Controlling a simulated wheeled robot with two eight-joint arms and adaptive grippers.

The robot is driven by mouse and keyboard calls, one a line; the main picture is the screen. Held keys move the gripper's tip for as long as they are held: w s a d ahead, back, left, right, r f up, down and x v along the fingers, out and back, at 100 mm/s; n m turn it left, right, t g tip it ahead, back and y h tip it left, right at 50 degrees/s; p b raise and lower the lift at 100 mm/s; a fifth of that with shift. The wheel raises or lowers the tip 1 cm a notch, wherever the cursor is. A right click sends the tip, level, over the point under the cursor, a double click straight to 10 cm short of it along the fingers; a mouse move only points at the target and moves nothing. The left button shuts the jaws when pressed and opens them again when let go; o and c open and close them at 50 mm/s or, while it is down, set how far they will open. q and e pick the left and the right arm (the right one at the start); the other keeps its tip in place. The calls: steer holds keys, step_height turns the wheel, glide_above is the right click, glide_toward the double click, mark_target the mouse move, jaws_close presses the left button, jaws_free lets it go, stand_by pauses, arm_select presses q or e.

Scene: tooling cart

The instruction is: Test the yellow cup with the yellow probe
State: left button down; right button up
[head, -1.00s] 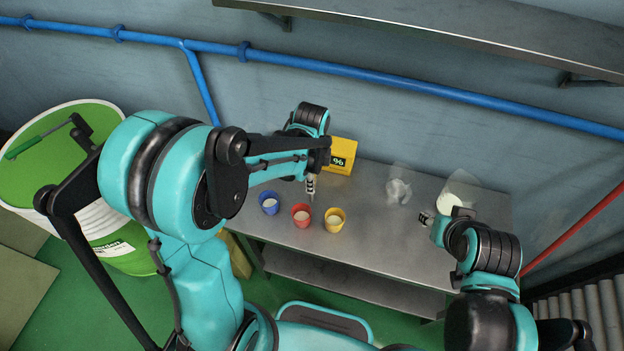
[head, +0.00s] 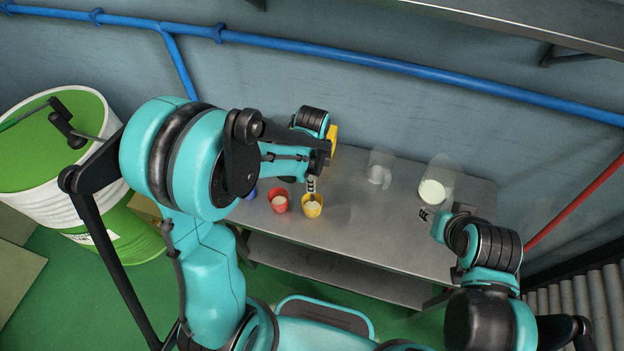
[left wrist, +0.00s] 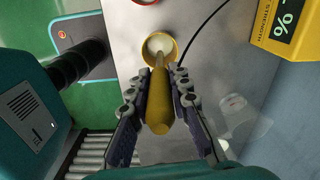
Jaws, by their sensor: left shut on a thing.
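The yellow cup (head: 312,211) stands upright on the metal table and holds pale contents. My left gripper (head: 311,184) is right above it. In the left wrist view the gripper (left wrist: 165,100) is shut on the yellow probe (left wrist: 159,108), which points at the yellow cup (left wrist: 175,46). The probe's thin tip overlaps the cup's opening; I cannot tell how deep it reaches. A black cable runs close by. My right gripper (head: 425,215) is over the right part of the table, too small to tell open or shut.
A red cup (head: 279,203) stands just left of the yellow one. A blue cup (head: 252,194) is mostly hidden by my left arm. The yellow meter (left wrist: 284,32) stands behind. Clear containers (head: 433,190) stand at the back right. The table's middle is clear.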

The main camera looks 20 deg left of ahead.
arm_select(q)
steer(key=shift+f+b, duration=2.7)
steer(key=shift+f, duration=0.65)
steer(key=shift+r, duration=0.15)
steer(key=shift+r+p, duration=3.85)
steer(key=shift+r, duration=1.25)
steer(key=shift+r+p, duration=1.45)
steer(key=shift+r, duration=0.6)
steer(key=shift+f, duration=0.1)
